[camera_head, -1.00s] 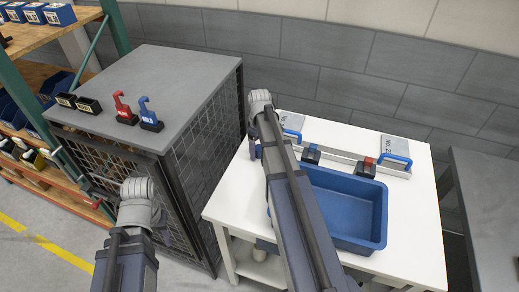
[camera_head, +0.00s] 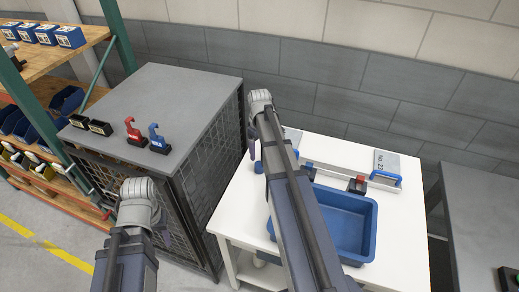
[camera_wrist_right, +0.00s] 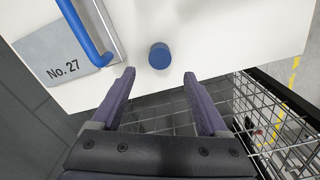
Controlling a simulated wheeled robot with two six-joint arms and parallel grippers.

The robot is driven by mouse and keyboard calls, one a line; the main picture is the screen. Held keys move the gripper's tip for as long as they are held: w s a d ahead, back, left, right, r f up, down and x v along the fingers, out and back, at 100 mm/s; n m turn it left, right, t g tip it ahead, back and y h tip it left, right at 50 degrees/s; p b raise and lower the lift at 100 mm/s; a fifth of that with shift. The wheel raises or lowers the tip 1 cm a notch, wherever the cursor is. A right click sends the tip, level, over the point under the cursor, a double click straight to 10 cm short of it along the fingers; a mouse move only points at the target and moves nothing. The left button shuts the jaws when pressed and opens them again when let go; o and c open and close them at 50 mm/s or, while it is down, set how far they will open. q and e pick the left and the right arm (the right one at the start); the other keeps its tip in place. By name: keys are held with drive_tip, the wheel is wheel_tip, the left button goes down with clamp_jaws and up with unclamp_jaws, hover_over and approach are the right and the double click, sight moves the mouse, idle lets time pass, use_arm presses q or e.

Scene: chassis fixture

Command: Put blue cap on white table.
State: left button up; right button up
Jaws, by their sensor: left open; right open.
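The blue cap (camera_wrist_right: 160,55) stands on the white table (camera_wrist_right: 200,35) near its edge, just beyond my right fingertips in the right wrist view. A small blue piece of it (camera_head: 258,167) shows beside my right arm in the head view. My right gripper (camera_wrist_right: 159,74) is open and empty, its two fingers apart on either side of the line to the cap. In the head view the right gripper (camera_head: 252,147) is mostly hidden behind its wrist. My left gripper (camera_head: 166,232) is low in front of the grey cabinet, partly hidden by its wrist, and holds nothing visible.
A blue bin (camera_head: 345,222) stands on the table, partly behind my right arm. Behind it lies a long fixture with a No. 27 plate (camera_wrist_right: 66,58) and blue handle (camera_wrist_right: 82,30). The grey cabinet (camera_head: 180,90) carries red and blue hooks (camera_head: 157,140).

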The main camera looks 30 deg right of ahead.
use_arm(q)
wheel_tip(320, 180, up, 3)
drive_tip(key=shift+r+p, duration=0.1)
drive_tip(key=shift+p, duration=0.85)
use_arm(e)
wheel_tip(320, 180, up, 3)
drive_tip(key=s+a, duration=0.5)
drive_tip(key=a, duration=0.5)
drive_tip(key=s+a, duration=0.6)
drive_tip(key=a, duration=0.4)
drive_tip(key=s+a+h, duration=0.1)
drive_tip(key=s+a, duration=0.5)
drive_tip(key=a, duration=0.4)
drive_tip(key=shift+a, duration=0.3)
